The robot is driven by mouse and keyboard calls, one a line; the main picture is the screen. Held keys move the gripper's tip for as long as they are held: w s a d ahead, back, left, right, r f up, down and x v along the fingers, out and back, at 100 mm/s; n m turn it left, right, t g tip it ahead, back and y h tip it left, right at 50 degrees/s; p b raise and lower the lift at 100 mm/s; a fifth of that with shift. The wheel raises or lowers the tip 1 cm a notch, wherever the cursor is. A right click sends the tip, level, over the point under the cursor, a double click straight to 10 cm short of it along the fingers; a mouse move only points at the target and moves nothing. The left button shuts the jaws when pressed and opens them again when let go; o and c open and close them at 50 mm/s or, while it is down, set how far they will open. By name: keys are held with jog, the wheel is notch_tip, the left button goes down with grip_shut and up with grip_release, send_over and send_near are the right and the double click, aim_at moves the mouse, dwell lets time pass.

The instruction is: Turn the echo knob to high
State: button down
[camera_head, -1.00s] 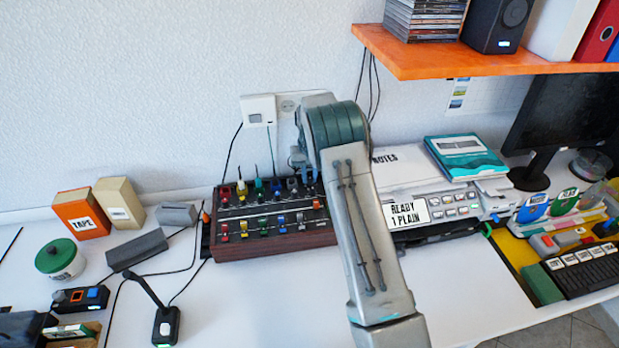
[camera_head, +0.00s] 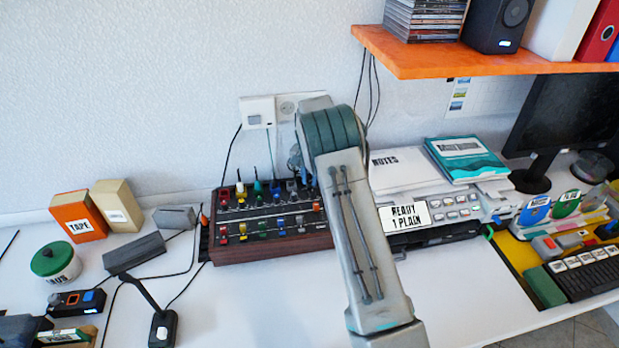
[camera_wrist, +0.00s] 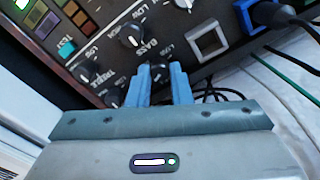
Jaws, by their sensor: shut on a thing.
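The mixer (camera_head: 270,249) is a dark panel in a brown wooden case, with rows of coloured controls, on the desk against the wall. In the wrist view, my gripper (camera_wrist: 162,75) has its blue fingers closed around a small dark knob (camera_wrist: 160,73) on that panel. My fingers cover this knob's name and most of its scale, so I cannot read its setting; a "LOW" mark shows nearby. The black bass knob (camera_wrist: 132,36) is just beyond, and the treble knob (camera_wrist: 88,50) is to the left.
In the head view, a printer (camera_head: 430,218) stands right of the mixer, below an orange shelf (camera_head: 440,62).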

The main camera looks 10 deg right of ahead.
jog(key=shift+r, duration=0.1)
jog(key=c, duration=1.3)
grip_release()
jog(key=shift+d, duration=0.1)
jog(key=shift+a, duration=0.2)
